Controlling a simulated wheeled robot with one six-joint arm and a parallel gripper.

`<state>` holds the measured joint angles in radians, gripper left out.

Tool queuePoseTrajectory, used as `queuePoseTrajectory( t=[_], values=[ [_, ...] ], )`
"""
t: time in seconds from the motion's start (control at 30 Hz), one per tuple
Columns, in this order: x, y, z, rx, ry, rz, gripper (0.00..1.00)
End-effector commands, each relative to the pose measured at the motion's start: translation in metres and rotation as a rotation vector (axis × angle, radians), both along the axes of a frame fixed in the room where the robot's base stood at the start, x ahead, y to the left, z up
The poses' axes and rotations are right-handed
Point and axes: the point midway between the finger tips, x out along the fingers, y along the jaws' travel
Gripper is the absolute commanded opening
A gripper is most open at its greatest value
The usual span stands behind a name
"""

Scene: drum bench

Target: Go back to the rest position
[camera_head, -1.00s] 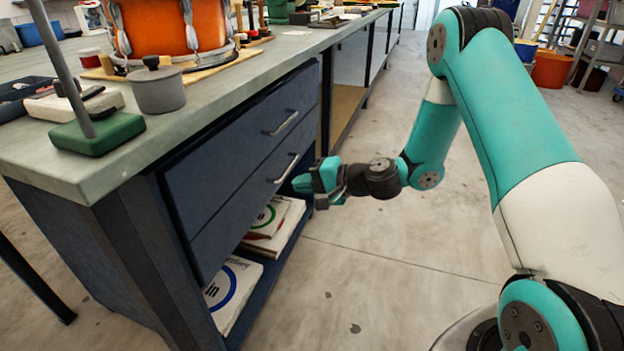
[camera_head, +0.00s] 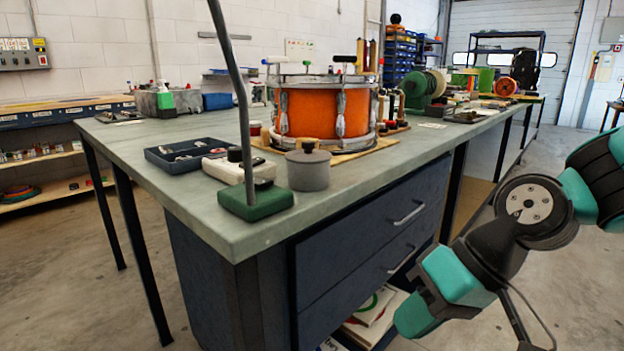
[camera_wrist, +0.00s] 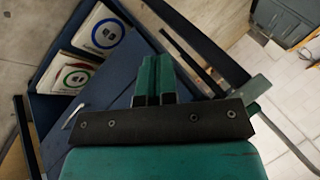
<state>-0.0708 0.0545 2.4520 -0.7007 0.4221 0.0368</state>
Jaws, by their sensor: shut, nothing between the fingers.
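My gripper (camera_head: 412,316) is at the lower right of the head view, beside the front of the bench's drawers. It is teal and black. In the wrist view its two green fingers (camera_wrist: 153,78) lie side by side, shut, with nothing between them. My wrist and part of my arm show to the right of it in the head view. The drawer front (camera_head: 365,255) with two bar handles is flush with the bench, and both drawers look shut. The exact gap between my gripper and the drawers cannot be told.
The workbench (camera_head: 190,225) carries an orange drum (camera_head: 312,112), a grey lidded pot (camera_head: 308,168), a green-based stand (camera_head: 256,200) and a dark tray (camera_head: 168,160). Drumhead packs (camera_head: 372,308) lie on the shelf below the drawers. Floor to the right of the bench is clear.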

Motion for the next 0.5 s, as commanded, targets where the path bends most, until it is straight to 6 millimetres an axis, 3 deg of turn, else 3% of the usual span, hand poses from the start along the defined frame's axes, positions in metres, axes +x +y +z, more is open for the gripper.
queuePoseTrajectory(
  t=[0.1,0.33,0.5],
  values=[
    [-0.037,-0.005,0.013,-0.107,-0.033,0.093,0.00],
    [-0.091,-0.025,0.027,-0.267,-0.067,0.199,0.00],
    [-0.092,-0.027,0.072,-0.277,-0.060,0.201,0.00]
  ],
)
